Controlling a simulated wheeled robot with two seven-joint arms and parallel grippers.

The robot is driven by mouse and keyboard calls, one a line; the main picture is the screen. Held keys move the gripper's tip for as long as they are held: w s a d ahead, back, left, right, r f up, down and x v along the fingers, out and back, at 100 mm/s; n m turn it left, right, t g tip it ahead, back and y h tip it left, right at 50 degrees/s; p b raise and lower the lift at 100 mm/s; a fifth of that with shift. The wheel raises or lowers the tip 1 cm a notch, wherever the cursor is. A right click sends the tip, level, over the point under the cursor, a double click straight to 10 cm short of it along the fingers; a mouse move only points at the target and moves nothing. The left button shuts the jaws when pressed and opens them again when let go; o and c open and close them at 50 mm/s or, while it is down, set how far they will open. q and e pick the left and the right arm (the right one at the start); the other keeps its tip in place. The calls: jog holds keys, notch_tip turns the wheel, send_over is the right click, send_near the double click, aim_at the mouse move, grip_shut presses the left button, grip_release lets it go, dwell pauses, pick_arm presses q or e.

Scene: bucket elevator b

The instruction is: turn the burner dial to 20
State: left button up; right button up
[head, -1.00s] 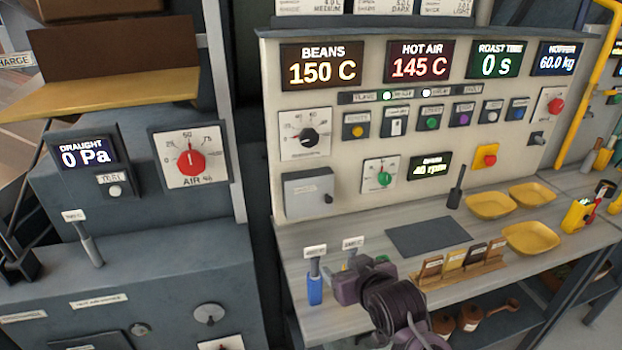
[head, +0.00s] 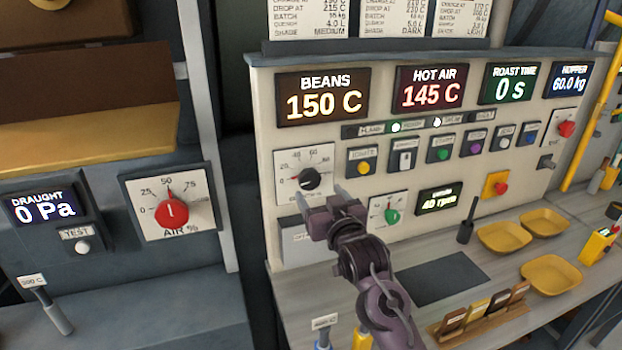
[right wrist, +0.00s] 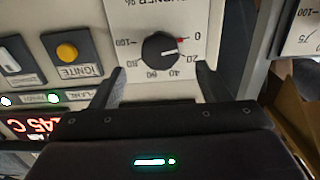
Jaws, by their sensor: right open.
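The burner dial (head: 309,179) is a black round knob on a white scale plate on the control panel. The right wrist view shows the knob (right wrist: 160,47) upside down, with a red mark beside it near 0. Its pointer is at the low end of the scale, around 0 to 20; I cannot read it exactly. My right gripper (head: 321,196) is open and empty, just below and in front of the dial. In the right wrist view its fingers (right wrist: 160,67) are spread to either side of the knob, and I see no contact. My left gripper is not in view.
The ignite button (head: 363,167) is right of the dial. A green-knobbed dial (head: 392,216) sits lower right, close to my gripper. A silver box (head: 296,245) is below. The red air dial (head: 172,213) is on the left cabinet. Yellow bowls (head: 504,237) stand on the bench.

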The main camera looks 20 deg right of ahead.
aim_at(311, 182)
jog(key=w+p, duration=0.1)
jog(key=w, duration=0.3)
jog(key=shift+a+r, duration=0.1)
jog(key=shift+r, duration=0.05)
jog(key=shift+w+f+p, duration=0.2)
jog(key=shift+w+p, duration=0.15)
jog(key=shift+w, duration=0.45)
jog(key=c, duration=1)
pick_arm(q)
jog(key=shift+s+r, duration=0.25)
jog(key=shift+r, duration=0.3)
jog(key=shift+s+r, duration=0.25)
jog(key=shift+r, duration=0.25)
pick_arm(e)
jog(key=shift+o, duration=0.2)
